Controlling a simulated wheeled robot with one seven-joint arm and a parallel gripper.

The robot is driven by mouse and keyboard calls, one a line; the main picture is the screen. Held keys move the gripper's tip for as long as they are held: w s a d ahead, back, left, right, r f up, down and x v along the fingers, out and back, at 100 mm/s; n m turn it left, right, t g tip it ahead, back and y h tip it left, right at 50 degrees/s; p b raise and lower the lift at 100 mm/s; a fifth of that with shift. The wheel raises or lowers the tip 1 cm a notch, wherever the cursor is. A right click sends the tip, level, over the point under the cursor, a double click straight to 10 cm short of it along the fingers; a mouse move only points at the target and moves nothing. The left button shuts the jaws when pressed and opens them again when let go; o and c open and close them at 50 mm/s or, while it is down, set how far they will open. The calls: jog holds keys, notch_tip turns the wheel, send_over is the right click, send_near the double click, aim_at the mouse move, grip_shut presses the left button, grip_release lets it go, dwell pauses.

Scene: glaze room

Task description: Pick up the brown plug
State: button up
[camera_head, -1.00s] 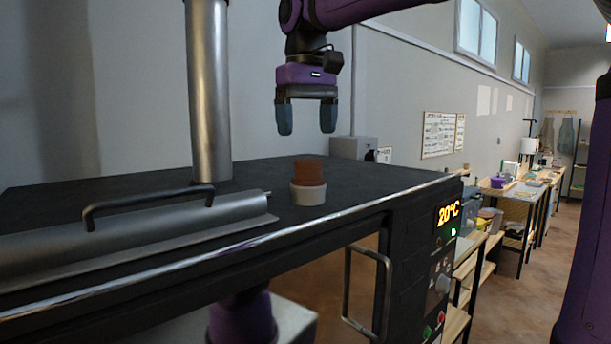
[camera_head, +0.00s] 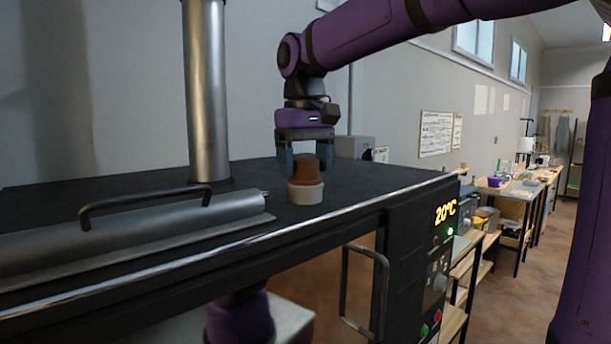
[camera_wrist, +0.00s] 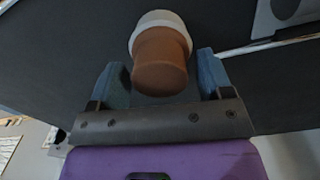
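The brown plug (camera_head: 305,168) stands upright on a pale round base (camera_head: 306,193) on top of the dark kiln. In the wrist view the plug (camera_wrist: 160,68) shows its brown end towards me, with the pale ring (camera_wrist: 158,19) beyond it. My gripper (camera_head: 306,162) is low at the plug, fingers pointing down. In the wrist view the fingers of my gripper (camera_wrist: 162,80) are apart, one on each side of the plug's near end, with a visible gap on both sides. I see no contact.
The kiln top (camera_head: 110,190) is mostly clear around the plug. A metal lid piece with a black handle (camera_head: 145,204) lies to the left, and a metal pipe (camera_head: 206,90) rises behind it. A grey box (camera_head: 354,147) is behind right.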

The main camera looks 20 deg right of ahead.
jog(key=c, duration=0.8)
jog(key=shift+r, duration=0.1)
